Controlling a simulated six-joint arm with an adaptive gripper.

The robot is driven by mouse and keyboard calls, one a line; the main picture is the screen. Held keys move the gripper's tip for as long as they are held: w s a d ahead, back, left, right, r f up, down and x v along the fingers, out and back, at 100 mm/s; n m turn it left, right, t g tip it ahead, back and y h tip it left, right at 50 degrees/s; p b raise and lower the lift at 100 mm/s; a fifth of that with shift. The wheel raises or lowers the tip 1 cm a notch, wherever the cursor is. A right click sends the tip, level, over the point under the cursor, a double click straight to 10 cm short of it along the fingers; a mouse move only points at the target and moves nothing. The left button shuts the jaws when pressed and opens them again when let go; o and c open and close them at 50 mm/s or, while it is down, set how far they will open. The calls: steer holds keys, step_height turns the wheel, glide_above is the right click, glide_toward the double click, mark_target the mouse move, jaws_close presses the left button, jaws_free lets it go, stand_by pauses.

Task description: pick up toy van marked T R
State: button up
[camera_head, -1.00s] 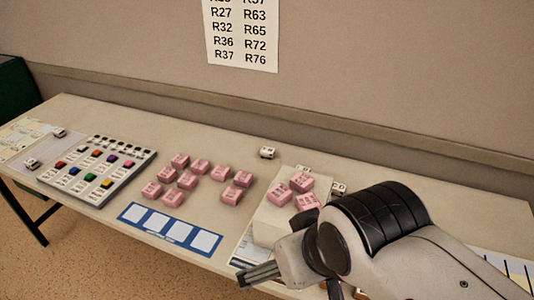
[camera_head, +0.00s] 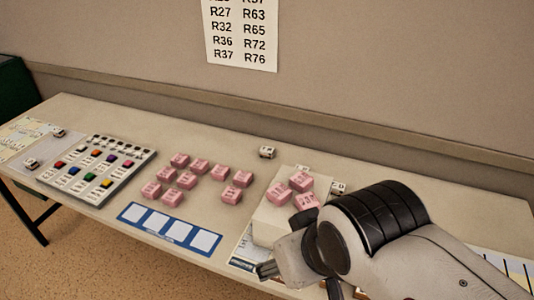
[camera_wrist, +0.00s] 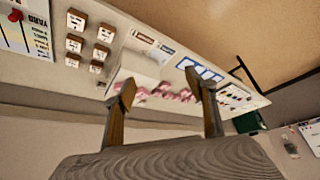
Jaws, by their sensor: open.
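Several small white toy vans stand on the table. One van (camera_head: 267,152) is near the back middle, another (camera_head: 338,188) is behind my arm, and one (camera_head: 302,168) is partly hidden behind the cream box. Two more, one van (camera_head: 59,132) and another van (camera_head: 31,163), are at the far left. Their markings are too small to read, so I cannot tell which is T R. My gripper (camera_head: 266,270) is over the table's front edge, apart from every van. In the wrist view my gripper (camera_wrist: 158,94) is open, its fingers wide apart with nothing held.
Pink blocks (camera_head: 188,181) lie mid-table, more on the cream box (camera_head: 274,228). A blue-framed card (camera_head: 168,226) lies at the front edge. A tray of coloured pieces (camera_head: 82,186) is at left. The wrist view shows brown-sided blocks (camera_wrist: 76,44). The back middle is mostly clear.

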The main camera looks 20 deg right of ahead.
steer(key=shift+w, duration=0.1)
steer(key=w+d+f+n+h, duration=0.1)
steer(key=w+d+n+h, duration=0.65)
steer(key=w, duration=0.85)
steer(key=w+d+f+n+h, duration=0.15)
steer(key=w+d+n, duration=0.35)
steer(key=w+d, duration=0.85)
steer(key=w+a+f+n+t, duration=0.1)
steer(key=w+f+n, duration=0.3)
steer(key=w+f, duration=0.3)
steer(key=w+a+f+n+t, duration=0.1)
steer(key=w+f+n, duration=0.4)
steer(key=w+f, duration=0.2)
steer(key=w+a+f+n+t, duration=0.2)
steer(key=w+f+n, duration=0.3)
steer(key=w, duration=0.6)
step_height(320, 180, down, 2)
steer(key=shift+a+f+n, duration=0.1)
steer(key=shift+f+n, duration=0.05)
steer(key=shift+n, duration=0.1)
steer(key=shift+w+a+f+n+t, duration=0.2)
steer(key=shift+w+f+n+t, duration=0.1)
steer(key=shift+f, duration=0.25)
steer(key=shift+s, duration=0.1)
